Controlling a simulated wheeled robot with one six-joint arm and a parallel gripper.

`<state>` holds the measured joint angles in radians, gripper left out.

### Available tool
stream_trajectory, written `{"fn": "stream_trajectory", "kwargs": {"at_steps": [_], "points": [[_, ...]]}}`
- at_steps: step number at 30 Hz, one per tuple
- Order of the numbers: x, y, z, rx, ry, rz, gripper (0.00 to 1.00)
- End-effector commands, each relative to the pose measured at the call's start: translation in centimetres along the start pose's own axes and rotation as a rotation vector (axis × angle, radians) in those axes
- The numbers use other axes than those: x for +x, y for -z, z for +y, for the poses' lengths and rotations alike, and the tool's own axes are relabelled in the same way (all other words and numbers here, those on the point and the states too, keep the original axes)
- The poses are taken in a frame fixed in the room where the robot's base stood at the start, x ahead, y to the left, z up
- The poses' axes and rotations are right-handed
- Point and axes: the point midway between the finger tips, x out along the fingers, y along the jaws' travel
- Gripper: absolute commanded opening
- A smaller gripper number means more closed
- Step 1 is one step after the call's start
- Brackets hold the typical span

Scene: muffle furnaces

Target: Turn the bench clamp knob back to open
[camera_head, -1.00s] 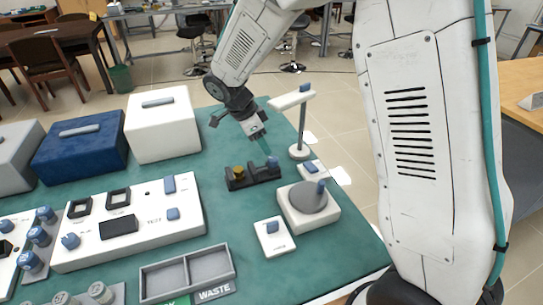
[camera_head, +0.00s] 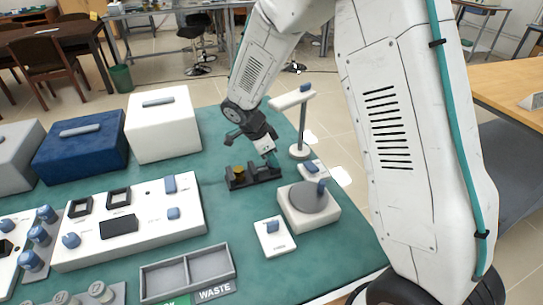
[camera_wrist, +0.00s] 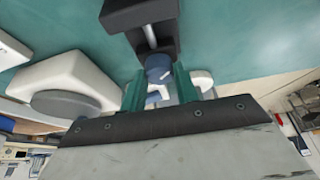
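The bench clamp (camera_head: 240,183) is a dark block on the green bench mat, with a yellow piece (camera_head: 239,171) at its left end. In the wrist view the clamp's dark body (camera_wrist: 140,14) and a metal rod lead to its blue round knob (camera_wrist: 158,66). My gripper (camera_head: 271,160) is low at the clamp's right end and hides the knob in the head view. In the wrist view the teal fingers of my gripper (camera_wrist: 160,88) are apart, one on each side of the knob. Whether they touch it is hard to tell.
A white device with a grey disc (camera_head: 309,203) stands close right of the clamp, beside a lamp-like post (camera_head: 301,120). A small white switch box (camera_head: 274,238) is in front. A white control panel (camera_head: 145,234) and a grey waste tray (camera_head: 187,276) lie left and front.

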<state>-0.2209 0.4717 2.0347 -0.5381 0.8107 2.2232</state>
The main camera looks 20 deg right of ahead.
Motion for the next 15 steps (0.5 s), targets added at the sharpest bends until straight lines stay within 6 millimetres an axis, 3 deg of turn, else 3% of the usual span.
{"fn": "stream_trajectory", "kwargs": {"at_steps": [15], "points": [[-0.10,0.00,0.08,-0.097,0.042,0.000,0.08]]}}
